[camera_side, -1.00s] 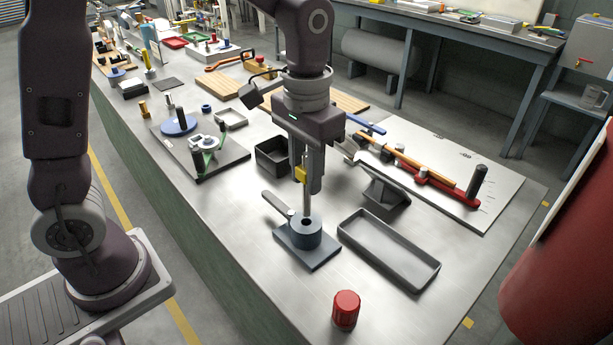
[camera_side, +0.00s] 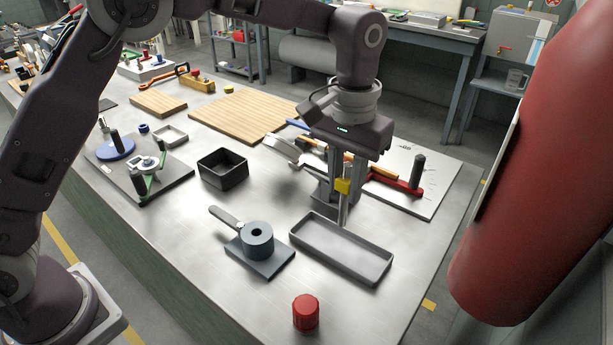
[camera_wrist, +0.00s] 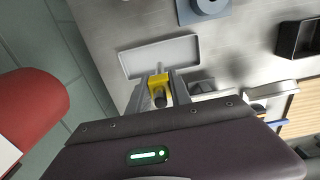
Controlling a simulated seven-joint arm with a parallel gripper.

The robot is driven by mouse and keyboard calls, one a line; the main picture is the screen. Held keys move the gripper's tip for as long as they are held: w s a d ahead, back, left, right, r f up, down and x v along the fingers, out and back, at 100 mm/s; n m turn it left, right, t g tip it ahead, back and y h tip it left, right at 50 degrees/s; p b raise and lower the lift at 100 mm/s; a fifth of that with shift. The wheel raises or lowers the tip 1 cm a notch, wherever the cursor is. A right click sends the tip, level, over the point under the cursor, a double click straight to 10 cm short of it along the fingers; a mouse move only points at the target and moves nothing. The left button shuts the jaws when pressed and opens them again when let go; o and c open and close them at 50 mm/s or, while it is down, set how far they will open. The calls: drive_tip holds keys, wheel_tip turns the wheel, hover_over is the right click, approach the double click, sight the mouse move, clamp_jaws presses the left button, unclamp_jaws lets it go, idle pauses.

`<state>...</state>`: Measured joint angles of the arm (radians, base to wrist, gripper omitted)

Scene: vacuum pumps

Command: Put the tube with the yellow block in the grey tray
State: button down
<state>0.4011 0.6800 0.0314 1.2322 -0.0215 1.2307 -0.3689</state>
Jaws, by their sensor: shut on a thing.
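My gripper (camera_side: 338,193) is shut on the tube (camera_side: 343,211), with the yellow block (camera_side: 343,185) between its fingers. The tube hangs upright, and its lower end shows at the far edge of the grey tray (camera_side: 318,250); I cannot tell its exact height over it. The tray is long, shallow and empty. In the wrist view the yellow block (camera_wrist: 158,82) is between the fingers, at the near edge of the tray (camera_wrist: 160,57). The pump holder (camera_side: 259,243), a round socket on a square plate with a lever, stands left of the tray with its hole empty.
A red cap (camera_side: 306,312) stands in front of the tray. An empty black box (camera_side: 222,170) is to the back left. A grey angled stand is mostly hidden behind my gripper. A board with a red-handled tool (camera_side: 415,190) lies to the right.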

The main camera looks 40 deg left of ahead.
sight(342, 224)
drive_tip(key=shift+f, duration=2.55)
drive_tip(key=shift+f, duration=0.75)
drive_tip(key=shift+f, duration=0.25)
drive_tip(key=c, duration=1.1)
unclamp_jaws()
drive_tip(key=shift+r, duration=0.1)
wheel_tip(342, 224, up, 7)
